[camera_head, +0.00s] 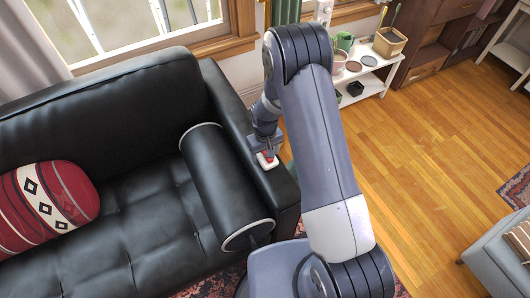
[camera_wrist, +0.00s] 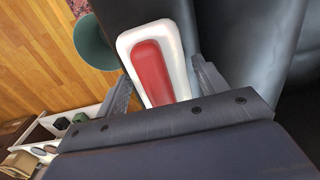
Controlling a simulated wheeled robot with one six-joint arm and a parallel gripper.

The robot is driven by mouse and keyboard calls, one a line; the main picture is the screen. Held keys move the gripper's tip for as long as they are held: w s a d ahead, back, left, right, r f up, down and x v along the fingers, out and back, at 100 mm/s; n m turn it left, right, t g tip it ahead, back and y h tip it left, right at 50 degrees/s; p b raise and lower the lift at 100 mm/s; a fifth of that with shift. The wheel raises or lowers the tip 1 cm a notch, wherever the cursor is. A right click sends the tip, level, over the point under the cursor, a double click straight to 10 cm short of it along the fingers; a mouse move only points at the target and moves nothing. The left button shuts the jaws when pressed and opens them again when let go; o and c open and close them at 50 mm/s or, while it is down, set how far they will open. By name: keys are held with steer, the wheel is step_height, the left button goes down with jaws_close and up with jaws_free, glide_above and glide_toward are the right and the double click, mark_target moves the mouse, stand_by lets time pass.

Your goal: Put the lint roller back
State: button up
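A red and white object (camera_head: 267,160), which I take for the lint roller, is at the top of the black sofa's right armrest (camera_head: 262,180). In the wrist view the lint roller (camera_wrist: 155,65) shows a long red middle in a white rounded body, its near end hidden behind my gripper's palm. My gripper (camera_wrist: 161,75) is open, with one finger on each side of it. I cannot tell whether either finger touches it. In the head view my gripper (camera_head: 266,145) is small and just above it, partly behind my arm.
A black bolster (camera_head: 222,185) leans beside the armrest and a red patterned cushion (camera_head: 45,208) lies at the left. A low white shelf (camera_head: 368,88) with pots and a basket (camera_head: 389,42) stands behind at the right.

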steer(key=shift+o, duration=0.4)
steer(key=shift+r, duration=0.1)
steer(key=shift+r, duration=0.2)
step_height(320, 180, up, 12)
steer(key=shift+f+b, duration=0.15)
steer(key=shift+b, duration=0.15)
